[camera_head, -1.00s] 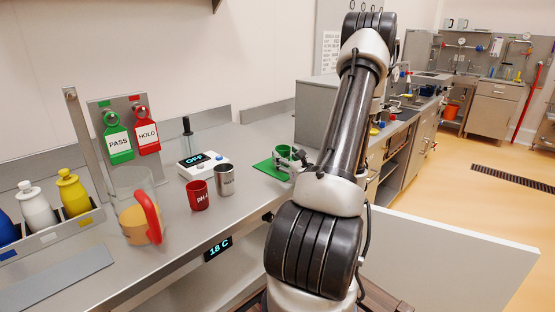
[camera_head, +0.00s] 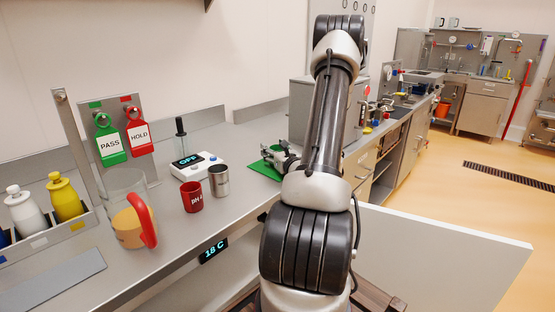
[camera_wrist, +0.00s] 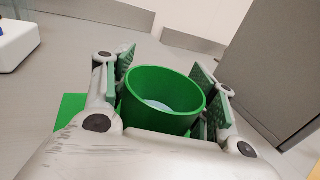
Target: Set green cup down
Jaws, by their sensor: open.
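The green cup (camera_wrist: 160,117) stands upright between the spread fingers of my gripper (camera_wrist: 172,92) in the wrist view, with something pale at its bottom. The finger pads are on both sides of the cup. A green mat (camera_wrist: 70,108) shows beside and under it; the cup's base is hidden by my gripper. In the head view my gripper (camera_head: 281,157) is at the green mat (camera_head: 262,171) on the counter, and it mostly hides the cup there.
A red cup (camera_head: 192,196), a steel cup (camera_head: 219,181) and a white device (camera_head: 195,165) stand left of the mat. A clear jug (camera_head: 131,222) with a red handle is farther left. A grey box (camera_head: 299,112) stands close behind the gripper.

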